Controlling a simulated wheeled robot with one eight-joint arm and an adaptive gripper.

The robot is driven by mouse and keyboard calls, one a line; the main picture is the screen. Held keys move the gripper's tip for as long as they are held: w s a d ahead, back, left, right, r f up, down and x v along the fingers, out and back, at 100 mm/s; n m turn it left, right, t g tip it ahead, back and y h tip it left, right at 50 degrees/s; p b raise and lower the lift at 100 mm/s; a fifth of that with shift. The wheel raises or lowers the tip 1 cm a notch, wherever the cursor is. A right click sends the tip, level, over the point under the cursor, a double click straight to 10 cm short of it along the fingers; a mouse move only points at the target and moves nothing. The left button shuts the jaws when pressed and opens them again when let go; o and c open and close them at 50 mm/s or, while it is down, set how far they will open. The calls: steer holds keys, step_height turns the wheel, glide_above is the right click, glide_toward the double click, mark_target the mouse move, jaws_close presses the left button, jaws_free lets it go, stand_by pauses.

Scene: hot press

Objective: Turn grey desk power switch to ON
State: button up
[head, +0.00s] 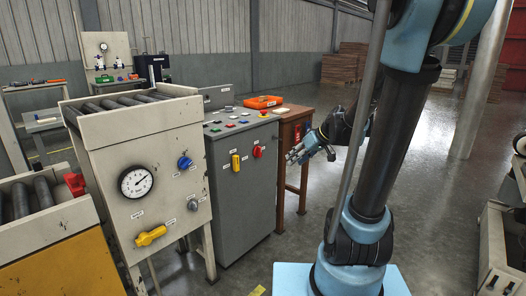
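The grey desk (243,197) stands left of centre, with a sloped control top and an upright front. Its front carries a yellow switch handle (235,162) and a red knob (257,152). Small labels sit by them, too small to read, so I cannot tell which control is the power switch or its setting. My gripper (294,154) is to the right of the desk, in front of the brown table, apart from both controls. Its fingers look spread, with nothing visible between them.
A beige roller machine (150,190) with a gauge, blue knob and yellow lever stands left of the desk. A brown wooden table (290,135) stands behind my gripper. An orange tray (263,102) sits beyond the desk top.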

steer(key=w+a+n+t+y, duration=0.1)
steer(key=w+a+n+y, duration=0.1)
steer(key=w, duration=0.8)
steer(key=n+t+y, duration=0.2)
glide_toward(261, 148)
steer(key=x, duration=0.8)
steer(key=shift+w+a+f, duration=0.2)
steer(key=shift+a, duration=0.1)
steer(key=shift+c, duration=0.2)
jaws_close()
